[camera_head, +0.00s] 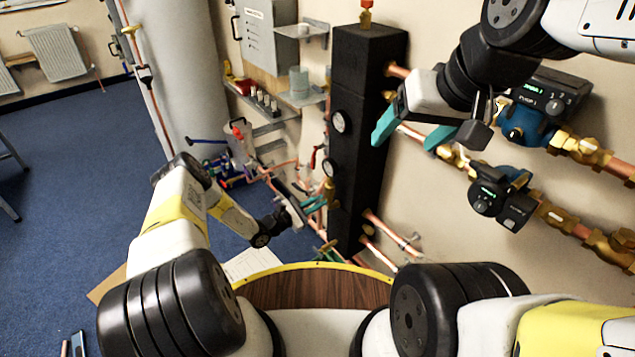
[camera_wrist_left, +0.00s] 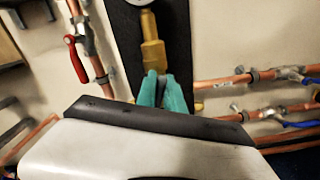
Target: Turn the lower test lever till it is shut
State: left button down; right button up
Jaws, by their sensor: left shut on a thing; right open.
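My left gripper (camera_head: 314,204) is low at the left side of the black manifold block (camera_head: 364,105), just below a brass test valve (camera_head: 329,190). In the left wrist view its teal fingers (camera_wrist_left: 162,93) are close together at the lower end of the brass valve (camera_wrist_left: 152,48). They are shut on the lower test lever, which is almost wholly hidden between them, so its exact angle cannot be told. My right gripper (camera_head: 413,131) is open and empty, its teal fingers spread in front of the block's right side.
Two gauges (camera_head: 340,122) sit on the block. A red-handled valve (camera_wrist_left: 76,60) is on the copper pipe left of it. Pumps (camera_head: 503,191) and brass-jointed copper pipes stand at the right, near my right arm. Blue-handled valves (camera_wrist_left: 299,77) lie right of the block.

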pick_arm(q)
jog(key=m, duration=0.3)
jog(key=shift+s+f+m, duration=0.15)
jog(key=shift+m, duration=0.15)
jog(key=m, duration=0.3)
jog(key=shift+s+d+f+m, duration=0.1)
jog(key=shift+d+f+m, duration=0.1)
jog(key=shift+m, duration=0.1)
jog(key=m, duration=0.6)
jog(key=shift+s+f, duration=0.1)
jog(key=shift+f, duration=0.25)
jog(key=shift+m, duration=0.4)
jog(key=shift+f, duration=0.1)
jog(key=c, duration=1.5)
grip_release()
jog(key=shift+o, duration=0.2)
jog(key=v, duration=0.7)
jog(key=shift+s+a, duration=0.25)
